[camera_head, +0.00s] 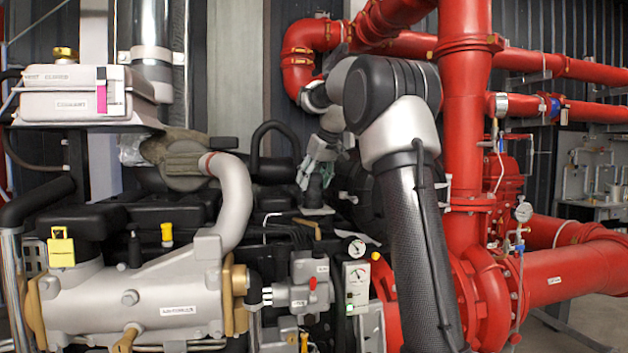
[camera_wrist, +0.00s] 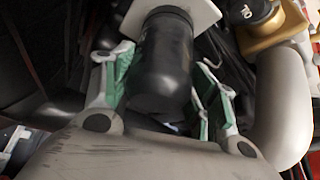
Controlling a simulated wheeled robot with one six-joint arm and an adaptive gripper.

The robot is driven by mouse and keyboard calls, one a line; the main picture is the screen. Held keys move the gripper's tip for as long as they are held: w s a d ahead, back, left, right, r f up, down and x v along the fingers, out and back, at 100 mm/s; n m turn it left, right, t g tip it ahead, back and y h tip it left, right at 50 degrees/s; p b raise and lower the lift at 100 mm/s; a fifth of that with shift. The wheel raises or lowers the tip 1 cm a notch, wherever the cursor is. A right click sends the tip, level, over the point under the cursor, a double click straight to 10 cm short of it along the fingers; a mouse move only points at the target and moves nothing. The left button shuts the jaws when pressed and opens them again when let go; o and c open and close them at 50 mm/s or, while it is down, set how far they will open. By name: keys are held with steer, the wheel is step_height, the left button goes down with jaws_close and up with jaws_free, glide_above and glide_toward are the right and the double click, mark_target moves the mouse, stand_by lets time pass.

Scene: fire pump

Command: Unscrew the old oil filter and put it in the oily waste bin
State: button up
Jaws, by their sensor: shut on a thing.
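The old oil filter (camera_wrist: 160,75) is a dark, smooth cylinder in the middle of the wrist view. In the head view a dark cylinder (camera_head: 314,190) shows below my gripper (camera_head: 308,175). In the wrist view my gripper (camera_wrist: 165,68) has its green-padded fingers on both sides of the filter, shut on it. A pale square plate (camera_wrist: 200,14) lies at the filter's far end; whether the filter is still joined to the mount there cannot be told. I see no oily waste bin in either view.
The grey engine (camera_head: 150,300) with its curved pipe (camera_head: 235,195) stands left of my arm. Red pipes (camera_head: 465,140) stand close on the right. In the wrist view a thick grey pipe (camera_wrist: 283,105) and a gold-coloured neck (camera_wrist: 275,30) are just right of the filter.

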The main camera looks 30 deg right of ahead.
steer(key=shift+r, duration=0.1)
steer(key=shift+r, duration=2.45)
steer(key=shift+s, duration=0.1)
steer(key=s+a+r, duration=0.2)
steer(key=s, duration=0.4)
steer(key=shift+s, duration=0.25)
steer(key=shift+s+d, duration=0.1)
